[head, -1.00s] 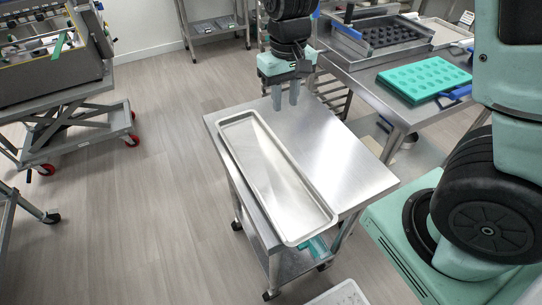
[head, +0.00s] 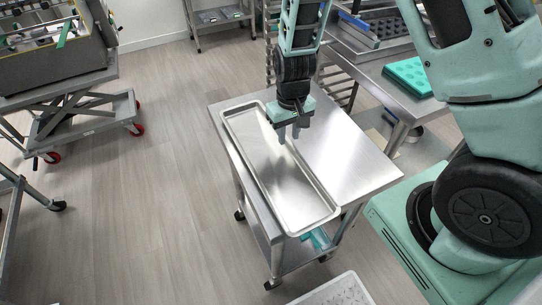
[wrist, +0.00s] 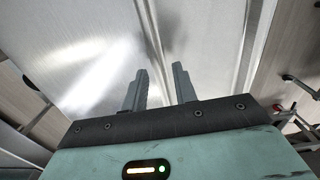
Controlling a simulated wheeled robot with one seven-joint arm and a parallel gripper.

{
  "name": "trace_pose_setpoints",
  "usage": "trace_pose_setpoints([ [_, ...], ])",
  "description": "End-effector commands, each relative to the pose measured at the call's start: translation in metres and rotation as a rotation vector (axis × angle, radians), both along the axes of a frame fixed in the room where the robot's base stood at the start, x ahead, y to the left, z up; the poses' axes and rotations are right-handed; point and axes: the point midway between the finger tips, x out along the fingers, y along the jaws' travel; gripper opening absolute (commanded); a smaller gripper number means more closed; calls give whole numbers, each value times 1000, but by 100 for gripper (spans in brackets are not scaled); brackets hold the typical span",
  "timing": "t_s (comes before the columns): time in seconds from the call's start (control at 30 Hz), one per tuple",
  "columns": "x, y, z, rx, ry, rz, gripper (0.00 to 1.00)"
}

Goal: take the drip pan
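The drip pan (head: 285,187) is a long, shallow, empty metal tray lying on top of a steel cart (head: 352,165), along its left side. In the wrist view the pan (wrist: 205,45) shows as a bright metal surface with a raised rim beyond the fingers. My gripper (head: 289,135) points down over the far half of the pan, near its right rim. Its two fingers also show in the wrist view (wrist: 160,88), apart with nothing between them. I cannot tell the exact height above the pan.
The cart's right side is bare. A steel table (head: 385,75) with a teal mold (head: 410,77) stands behind it. A lift cart (head: 80,125) holding a machine stands at left. A pale perforated tray (head: 338,290) is at the bottom edge. Open floor lies left of the cart.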

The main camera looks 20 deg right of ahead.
Motion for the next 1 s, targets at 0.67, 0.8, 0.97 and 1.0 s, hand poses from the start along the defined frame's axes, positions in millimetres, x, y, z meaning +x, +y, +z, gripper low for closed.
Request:
trace_pose_setpoints([
  [0.67,1,-1,-27,0,-1,0,0],
  [0.8,1,-1,-26,0,-1,0,0],
  [0.97,1,0,-23,0,-2,0,0],
  [1.0,1,0,-20,0,-3,1,0],
])
